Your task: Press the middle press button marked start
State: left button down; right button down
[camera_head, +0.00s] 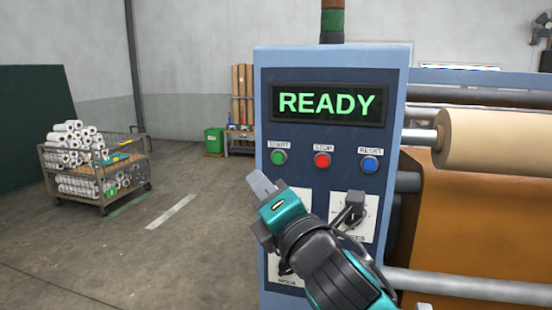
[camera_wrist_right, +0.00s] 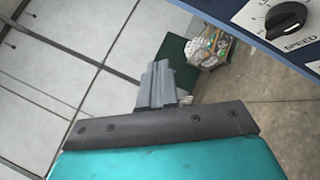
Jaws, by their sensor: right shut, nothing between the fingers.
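The blue press panel (camera_head: 334,60) carries three buttons in a row. The green button marked START (camera_head: 278,157) is the leftmost. The red button marked STOP (camera_head: 322,160) is in the middle, and the blue button marked RESET (camera_head: 370,164) is on the right. My right gripper (camera_head: 262,184) is shut and empty, its tips just below and left of the green button in the picture. I see no contact with the button. The shut fingers (camera_wrist_right: 157,85) also show in the right wrist view, where no button is visible. My left gripper is not in view.
The lit display (camera_head: 328,103) reads READY. A black speed knob (camera_wrist_right: 286,20) sits below the buttons; my right arm hides part of the lower panel. Rollers (camera_head: 490,140) and brown sheet stand at right. A cart of white rolls (camera_head: 97,190) is at left; floor between is clear.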

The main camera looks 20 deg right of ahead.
aim_at(278, 158)
jog(key=shift+w, duration=0.1)
jog(key=shift+w+d, duration=0.8)
jog(key=shift+w, duration=0.4)
jog(key=shift+w+d, duration=0.85)
jog(key=shift+w, duration=0.35)
jog(key=shift+w+d, duration=0.8)
jog(key=shift+w, duration=0.4)
jog(key=shift+w+d, duration=0.2)
jog(key=shift+w, duration=0.15)
